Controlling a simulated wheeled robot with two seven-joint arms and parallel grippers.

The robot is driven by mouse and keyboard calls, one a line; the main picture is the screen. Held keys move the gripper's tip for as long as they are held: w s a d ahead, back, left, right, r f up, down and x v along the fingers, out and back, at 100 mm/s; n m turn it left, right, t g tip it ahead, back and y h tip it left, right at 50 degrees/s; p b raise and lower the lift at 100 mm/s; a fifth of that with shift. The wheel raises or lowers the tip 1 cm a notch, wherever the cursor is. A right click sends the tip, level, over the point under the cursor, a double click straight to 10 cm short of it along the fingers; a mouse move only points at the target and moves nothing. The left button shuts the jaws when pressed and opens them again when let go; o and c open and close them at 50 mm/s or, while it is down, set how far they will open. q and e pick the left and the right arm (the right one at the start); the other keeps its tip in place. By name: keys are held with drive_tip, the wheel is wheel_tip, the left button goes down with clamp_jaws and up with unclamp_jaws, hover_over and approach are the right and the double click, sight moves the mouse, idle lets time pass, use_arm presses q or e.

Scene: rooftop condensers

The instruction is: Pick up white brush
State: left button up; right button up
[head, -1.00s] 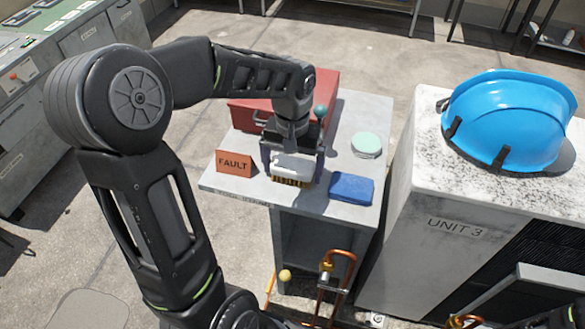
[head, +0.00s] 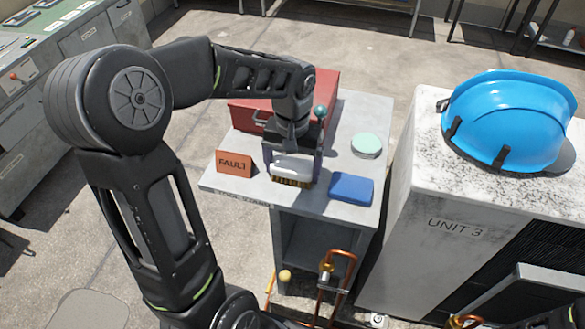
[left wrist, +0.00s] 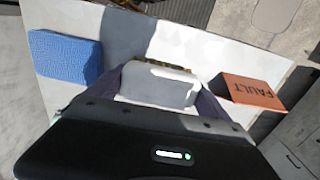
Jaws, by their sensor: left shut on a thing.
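The white brush (head: 292,166) has a white body and brown bristles pointing down. It is over the front part of a small grey stand, between an orange FAULT sign and a blue sponge. My left gripper (head: 292,169) comes from above and is shut on the brush, one finger on each side. In the left wrist view the brush (left wrist: 158,85) sits between the two fingers (left wrist: 158,92), with bristles at its far edge. I cannot tell whether the bristles touch the stand top. My right gripper is not in view.
The stand top (head: 345,115) also holds the FAULT sign (head: 234,163), the blue sponge (head: 351,188), a pale green round tin (head: 366,145) and a red toolbox (head: 322,93) behind my gripper. A blue helmet (head: 510,115) rests on the UNIT 3 condenser (head: 420,200) at right.

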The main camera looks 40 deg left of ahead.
sight(292, 164)
use_arm(q)
drive_tip(key=shift+r, duration=0.15)
wheel_tip(292, 164, up, 10)
drive_tip(key=shift+f+b, duration=0.1)
drive_tip(key=shift+b, duration=0.2)
idle(0.5)
drive_tip(key=o, duration=0.9)
drive_tip(key=c, duration=1)
drive_tip(key=shift+o, duration=0.2)
